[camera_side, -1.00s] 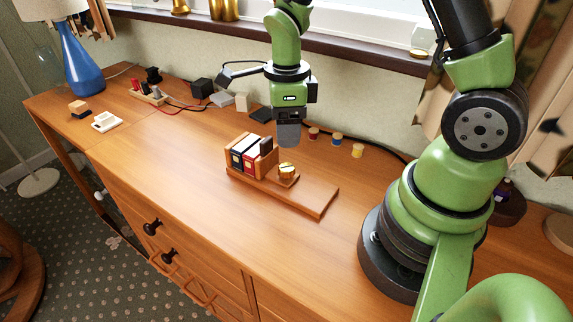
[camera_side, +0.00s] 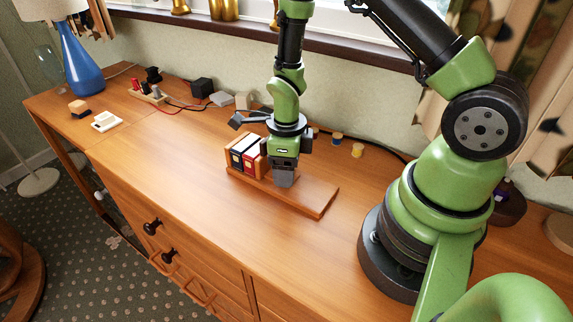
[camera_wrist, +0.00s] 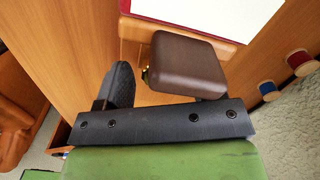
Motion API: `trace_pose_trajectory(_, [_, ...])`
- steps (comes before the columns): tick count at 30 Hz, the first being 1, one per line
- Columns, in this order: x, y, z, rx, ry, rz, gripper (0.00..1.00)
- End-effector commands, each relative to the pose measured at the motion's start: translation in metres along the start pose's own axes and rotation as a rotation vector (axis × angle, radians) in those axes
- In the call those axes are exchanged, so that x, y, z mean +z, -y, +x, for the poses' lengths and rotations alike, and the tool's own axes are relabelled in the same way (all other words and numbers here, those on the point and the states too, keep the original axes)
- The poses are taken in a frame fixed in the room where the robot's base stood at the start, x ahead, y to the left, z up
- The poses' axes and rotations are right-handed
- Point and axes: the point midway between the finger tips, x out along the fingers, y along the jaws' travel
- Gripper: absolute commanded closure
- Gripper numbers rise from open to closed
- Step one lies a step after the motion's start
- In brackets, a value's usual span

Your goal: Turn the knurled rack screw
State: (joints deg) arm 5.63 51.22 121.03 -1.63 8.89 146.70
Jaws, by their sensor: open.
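The wooden rack base (camera_side: 315,196) lies on the cabinet top with an upright holder of black, white and red book-like pieces (camera_side: 244,154) at its left end. My gripper (camera_side: 284,180) points down over the base, just right of these pieces, at the place of the brass knurled screw. The fingers hide the screw in the side view. In the wrist view, a small yellow glint of the screw (camera_wrist: 146,76) shows between my open fingers (camera_wrist: 142,84). I cannot tell whether either finger touches it. A red-edged white piece (camera_wrist: 195,15) is close beyond the fingers.
Thread spools (camera_side: 357,150) and a black cable lie behind the rack, near the wall. A blue lamp (camera_side: 80,62), a small white block (camera_side: 106,121) and dark boxes (camera_side: 201,88) stand to the left. The front left of the top (camera_side: 170,165) is clear.

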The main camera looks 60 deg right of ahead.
Motion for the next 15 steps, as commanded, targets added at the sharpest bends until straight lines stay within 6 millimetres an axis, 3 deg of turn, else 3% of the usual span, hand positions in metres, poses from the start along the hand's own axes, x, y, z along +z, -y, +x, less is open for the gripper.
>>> trace_pose_trajectory(8, [0.0000, 0.0000, 0.0019, 0.000, 0.000, 0.000, 0.38])
trace_pose_trajectory(15, [0.0000, 0.0000, 0.0017, 0.000, 0.000, 0.000, 0.88])
